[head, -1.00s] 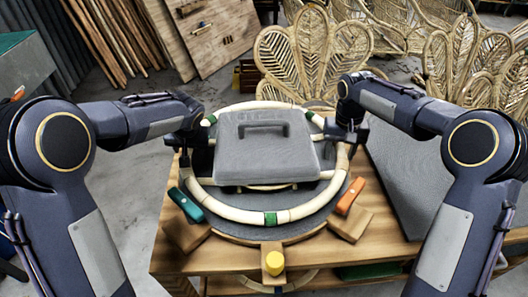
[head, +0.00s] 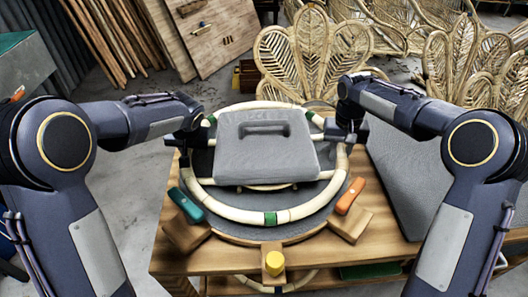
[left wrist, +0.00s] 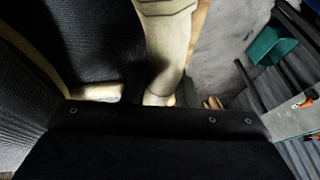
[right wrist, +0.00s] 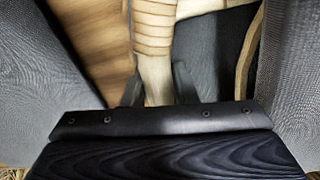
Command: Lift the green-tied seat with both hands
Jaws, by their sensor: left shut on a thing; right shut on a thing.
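The green-tied seat is a pale rattan ring (head: 230,213) with several green ties, lying over a dark round board. In the left wrist view a pale rattan piece (left wrist: 165,50) runs down to the jaw. In the right wrist view a wrapped rattan piece (right wrist: 155,75) passes between the fingers. Lift height is unclear.
A teal clamp (head: 185,204) and an orange clamp (head: 350,196) sit on wooden blocks by the ring's front. A yellow knob (head: 274,263) stands at the front of the wooden table (head: 215,257). A grey mat (head: 410,190) lies right. Rattan chair backs (head: 312,52) stand behind.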

